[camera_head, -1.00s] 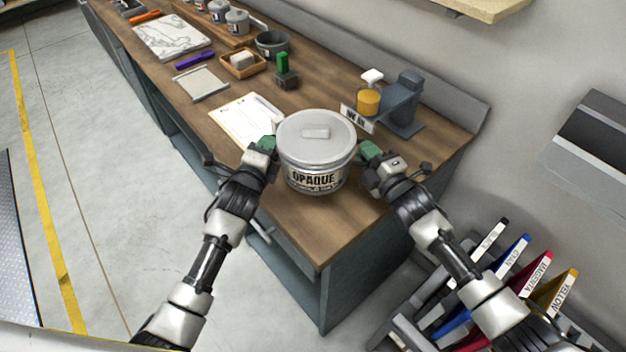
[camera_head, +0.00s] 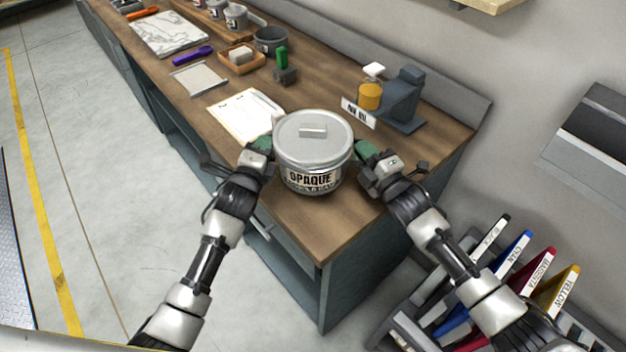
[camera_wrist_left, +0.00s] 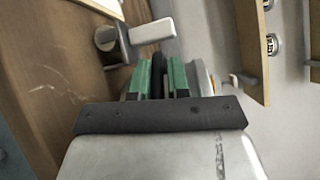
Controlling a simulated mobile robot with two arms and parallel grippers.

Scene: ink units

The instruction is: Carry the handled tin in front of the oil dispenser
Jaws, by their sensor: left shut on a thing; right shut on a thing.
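The handled tin (camera_head: 312,150) is a grey lidded tub labelled OPAQUE, upright between my two grippers at the near end of the bench. My left gripper (camera_head: 264,145) is shut on its left side, and my right gripper (camera_head: 366,152) is shut on its right side. In the left wrist view my left gripper's green fingers (camera_wrist_left: 161,78) are close together. I cannot tell whether the tin touches the bench.
A paper sheet (camera_head: 240,116) lies left of the tin. A green-handled stamp (camera_head: 284,66), a wooden tray (camera_head: 238,66) and a dark bowl (camera_head: 270,40) are farther back. Bare bench (camera_head: 330,226) shows in front of the tin.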

